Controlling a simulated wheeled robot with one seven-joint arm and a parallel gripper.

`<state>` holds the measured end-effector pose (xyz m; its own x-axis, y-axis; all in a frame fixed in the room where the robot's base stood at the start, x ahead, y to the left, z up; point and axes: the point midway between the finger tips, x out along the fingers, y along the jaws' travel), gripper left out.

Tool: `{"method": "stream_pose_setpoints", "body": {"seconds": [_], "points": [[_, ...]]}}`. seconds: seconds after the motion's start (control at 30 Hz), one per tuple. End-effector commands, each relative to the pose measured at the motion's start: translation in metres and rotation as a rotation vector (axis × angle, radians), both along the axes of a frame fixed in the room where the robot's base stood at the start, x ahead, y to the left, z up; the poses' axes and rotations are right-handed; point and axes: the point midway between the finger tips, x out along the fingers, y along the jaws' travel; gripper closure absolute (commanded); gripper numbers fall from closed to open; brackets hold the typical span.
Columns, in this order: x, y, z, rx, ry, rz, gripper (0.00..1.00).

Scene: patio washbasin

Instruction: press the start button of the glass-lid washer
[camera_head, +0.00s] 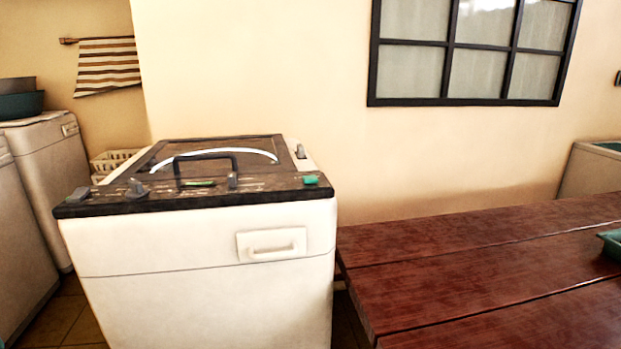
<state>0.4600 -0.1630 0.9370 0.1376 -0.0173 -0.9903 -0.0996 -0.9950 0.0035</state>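The glass-lid washer (200,240) stands upright left of centre, a white box with a dark top panel. Its dark-framed glass lid (215,150) lies on top and looks shut, with a white curved streak across it. A dark handle-like bar (205,156) rises at the lid's front. The front strip of the panel carries a green button (311,180) at the right corner, a small green piece (199,183) near the middle, and several grey knobs. I cannot read any label that tells which is the start button. My gripper is not in view.
A brown wooden table (480,260) stands close at the washer's right, with a green tray (612,243) at its right edge. Other white machines (45,150) stand at the left. A basket (113,160) sits behind the washer. The wall behind is bare below the window (470,70).

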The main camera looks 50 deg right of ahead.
Motion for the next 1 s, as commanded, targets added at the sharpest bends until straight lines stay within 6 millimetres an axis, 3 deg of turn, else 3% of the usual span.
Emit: {"method": "stream_pose_setpoints", "body": {"seconds": [0.07, 0.57, 1.0], "points": [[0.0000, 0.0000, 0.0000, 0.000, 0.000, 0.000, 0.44], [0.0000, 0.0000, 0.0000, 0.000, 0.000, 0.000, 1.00], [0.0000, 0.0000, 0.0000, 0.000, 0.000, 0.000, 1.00]]}}
